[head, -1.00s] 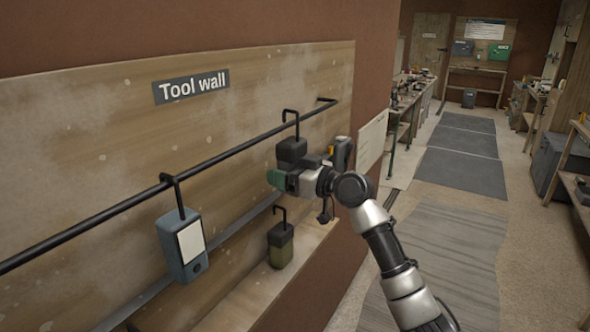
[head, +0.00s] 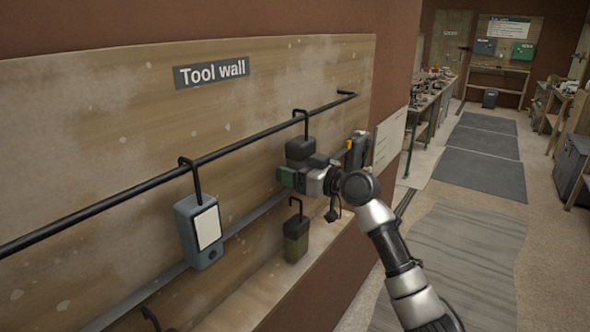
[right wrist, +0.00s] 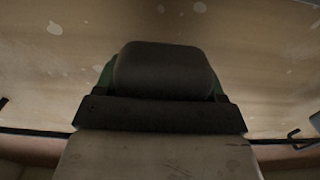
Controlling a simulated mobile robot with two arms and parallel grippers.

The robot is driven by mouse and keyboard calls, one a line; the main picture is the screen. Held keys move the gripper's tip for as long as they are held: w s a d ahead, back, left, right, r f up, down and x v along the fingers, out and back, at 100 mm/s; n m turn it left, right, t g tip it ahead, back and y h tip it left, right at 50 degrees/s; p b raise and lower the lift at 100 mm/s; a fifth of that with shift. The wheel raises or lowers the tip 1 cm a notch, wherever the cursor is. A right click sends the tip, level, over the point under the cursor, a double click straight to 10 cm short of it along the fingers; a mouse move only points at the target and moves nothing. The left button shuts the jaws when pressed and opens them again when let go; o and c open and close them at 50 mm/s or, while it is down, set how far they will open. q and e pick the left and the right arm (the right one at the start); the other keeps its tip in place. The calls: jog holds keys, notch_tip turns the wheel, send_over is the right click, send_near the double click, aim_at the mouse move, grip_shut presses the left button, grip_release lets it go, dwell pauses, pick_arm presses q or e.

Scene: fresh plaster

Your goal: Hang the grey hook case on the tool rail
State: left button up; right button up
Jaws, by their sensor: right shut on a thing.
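The grey hook case (head: 300,148) is a dark block with a black hook on top; a green part shows just below it. My right gripper (head: 300,178) is shut on it from the right. The hook's bend is at the tool rail (head: 240,147), rising just above it; I cannot tell if it bears on the rail. In the right wrist view a dark rounded block (right wrist: 165,70) with green edges fills the middle; I cannot tell whether it is case or finger. My left gripper is not in view.
A blue-grey case (head: 195,235) with a white face hangs on the rail to the left. An olive case (head: 296,240) with a black hook is below the held one. A dark thing (head: 357,150) is on the board at the right. The rail between the cases is free.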

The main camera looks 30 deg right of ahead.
jog(key=o, duration=1.1)
jog(key=shift+s, duration=0.1)
